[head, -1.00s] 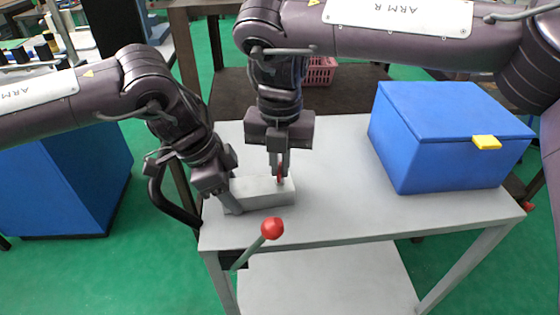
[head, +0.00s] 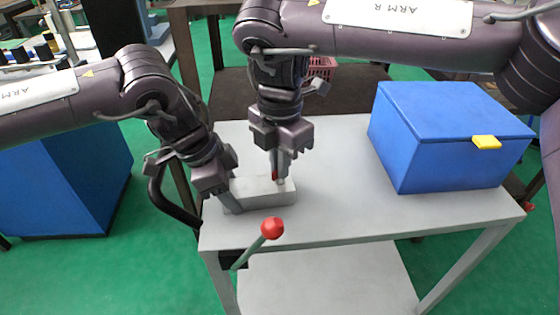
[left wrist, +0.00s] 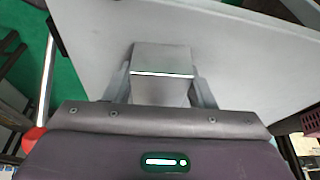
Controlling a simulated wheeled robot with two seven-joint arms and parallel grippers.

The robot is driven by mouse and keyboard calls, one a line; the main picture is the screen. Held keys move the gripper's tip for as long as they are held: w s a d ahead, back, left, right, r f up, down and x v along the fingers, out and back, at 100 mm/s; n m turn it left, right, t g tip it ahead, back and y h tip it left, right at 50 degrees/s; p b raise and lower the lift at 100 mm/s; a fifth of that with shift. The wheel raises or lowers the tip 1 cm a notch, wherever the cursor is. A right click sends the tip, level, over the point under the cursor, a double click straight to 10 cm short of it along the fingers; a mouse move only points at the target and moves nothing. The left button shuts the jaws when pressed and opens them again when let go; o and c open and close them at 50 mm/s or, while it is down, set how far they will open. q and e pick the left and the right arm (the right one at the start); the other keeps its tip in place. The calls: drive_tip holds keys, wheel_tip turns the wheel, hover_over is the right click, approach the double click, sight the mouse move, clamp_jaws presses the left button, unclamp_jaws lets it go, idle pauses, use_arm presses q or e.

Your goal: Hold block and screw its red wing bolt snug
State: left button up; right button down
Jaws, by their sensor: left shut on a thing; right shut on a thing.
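The grey block (head: 258,196) lies on the grey table near its front left corner. My left gripper (head: 231,203) is shut on the left end of the block. In the left wrist view the block (left wrist: 162,62) sits between the two fingers of the left gripper (left wrist: 162,85). The red wing bolt (head: 275,176) stands at the right part of the block's top. My right gripper (head: 279,175) points down from above and is shut on the wing bolt, hiding much of it. How deep the bolt sits cannot be told.
A blue box with a yellow latch (head: 450,135) stands on the right of the table (head: 345,190). A lever with a red knob (head: 272,228) rises at the front left edge. A pink basket (head: 321,68) is behind. The table's middle is clear.

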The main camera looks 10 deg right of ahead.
drive_tip(key=shift+m, duration=0.8)
drive_tip(key=c, duration=1.6)
unclamp_jaws()
drive_tip(key=shift+o, duration=0.2)
wheel_tip(320, 180, up, 12)
